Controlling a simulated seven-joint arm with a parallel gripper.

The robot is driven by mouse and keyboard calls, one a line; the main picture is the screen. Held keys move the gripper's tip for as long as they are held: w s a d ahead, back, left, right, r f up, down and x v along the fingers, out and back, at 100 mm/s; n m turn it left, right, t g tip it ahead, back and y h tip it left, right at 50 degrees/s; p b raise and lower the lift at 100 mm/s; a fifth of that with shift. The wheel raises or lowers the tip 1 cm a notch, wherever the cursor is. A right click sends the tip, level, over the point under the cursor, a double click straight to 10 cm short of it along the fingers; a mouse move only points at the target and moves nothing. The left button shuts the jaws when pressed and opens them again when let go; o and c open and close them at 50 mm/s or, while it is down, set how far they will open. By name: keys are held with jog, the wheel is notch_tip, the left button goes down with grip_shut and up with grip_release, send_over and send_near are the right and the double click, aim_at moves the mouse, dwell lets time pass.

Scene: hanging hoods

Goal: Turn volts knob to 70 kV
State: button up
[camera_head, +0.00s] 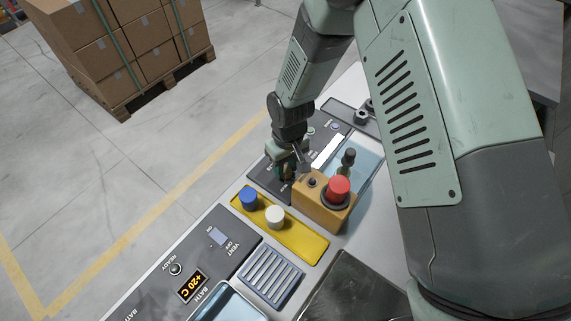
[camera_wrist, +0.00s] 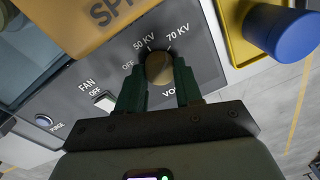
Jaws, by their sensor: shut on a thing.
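The round brownish volts knob (camera_wrist: 158,69) sits on a dark grey panel (camera_wrist: 205,62) in the wrist view. Labels OFF, 50 KV and 70 KV are printed around it, with 50 KV up and left and 70 KV up and right. The lower part of the "VO..." label is partly covered by my gripper. My gripper (camera_wrist: 160,80) has its two dark green fingers on either side of the knob and is shut on it. The knob's pointer is too small to read surely. In the head view my gripper (camera_head: 287,166) reaches down to the panel, hiding most of the knob.
An orange box with a red button (camera_head: 339,188) stands close beside my gripper. A yellow plate (camera_head: 292,240) carries a blue knob (camera_head: 249,197) and a white knob (camera_head: 275,216). A fan switch (camera_wrist: 104,100) is near the left finger.

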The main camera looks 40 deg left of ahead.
aim_at(288, 168)
jog(key=shift+m, duration=0.6)
jog(key=o, duration=1)
jog(key=shift+o, duration=0.2)
notch_tip(288, 168, up, 11)
jog(key=shift+w+d, duration=0.15)
jog(key=shift+w, duration=0.1)
